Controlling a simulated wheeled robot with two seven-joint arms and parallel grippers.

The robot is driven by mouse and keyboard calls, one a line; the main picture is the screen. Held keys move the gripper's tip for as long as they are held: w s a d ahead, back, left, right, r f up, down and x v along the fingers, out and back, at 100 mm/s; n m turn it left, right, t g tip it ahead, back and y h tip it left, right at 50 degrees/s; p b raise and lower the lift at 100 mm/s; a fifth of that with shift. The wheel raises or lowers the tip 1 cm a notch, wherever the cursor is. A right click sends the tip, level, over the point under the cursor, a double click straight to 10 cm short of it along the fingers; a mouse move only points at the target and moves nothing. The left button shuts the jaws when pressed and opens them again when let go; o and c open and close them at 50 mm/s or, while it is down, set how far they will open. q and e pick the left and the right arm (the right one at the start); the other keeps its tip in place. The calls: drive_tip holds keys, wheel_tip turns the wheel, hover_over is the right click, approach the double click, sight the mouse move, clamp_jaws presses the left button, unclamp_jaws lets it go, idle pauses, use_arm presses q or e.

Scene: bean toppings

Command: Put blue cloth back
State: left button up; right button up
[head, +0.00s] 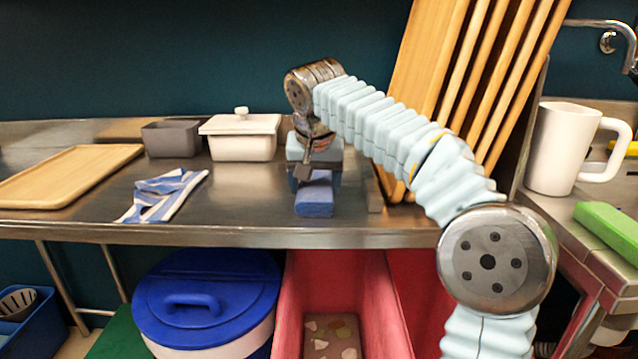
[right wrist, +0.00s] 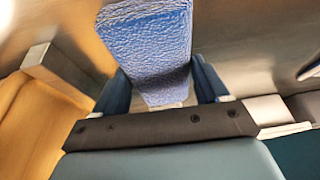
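A folded blue cloth (head: 315,198), thick and block-like, lies on the steel counter near its front edge. My right gripper (head: 305,172) reaches down at the cloth's back end. In the right wrist view the blue, rough-textured cloth (right wrist: 148,40) lies between the two dark blue fingers of my right gripper (right wrist: 163,88). The fingers sit close along both sides of its near end; whether they press on it I cannot tell. A blue-and-white striped cloth (head: 163,195) lies crumpled to the left. My left gripper is not in view.
A wooden tray (head: 70,177), a grey container (head: 170,139) and a white lidded dish (head: 240,137) stand to the left. Wooden boards (head: 430,60) lean upright at right, close to my right arm. A white mug (head: 560,148) stands far right. Counter between the two cloths is clear.

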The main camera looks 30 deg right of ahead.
drive_tip(key=o, duration=0.5)
drive_tip(key=shift+c, duration=0.2)
drive_tip(key=p+v, duration=0.1)
drive_tip(key=v, duration=1.1)
